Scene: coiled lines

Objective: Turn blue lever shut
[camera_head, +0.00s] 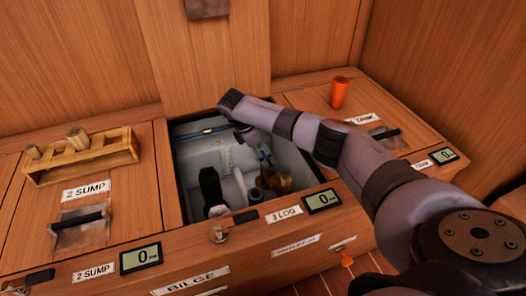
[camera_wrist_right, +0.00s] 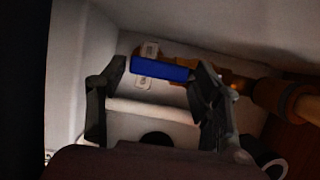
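The blue lever (camera_wrist_right: 160,69) is a short blue bar in the right wrist view, lying crosswise next to an orange-brown pipe fitting. My right gripper (camera_wrist_right: 161,80) is open, with one dark finger on each side of the lever. The right finger is close to the lever's right end; I cannot tell whether it touches. In the head view my right arm reaches across from the right and bends down over the open bilge compartment (camera_head: 180,170). My left gripper is in neither view.
An orange cup (camera_head: 340,92) stands on the right panel. A wooden rack (camera_head: 82,158) sits on the left panel. Black handles (camera_head: 80,219) and small displays (camera_head: 141,257) are set around the opening. The compartment walls leave little room around the gripper.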

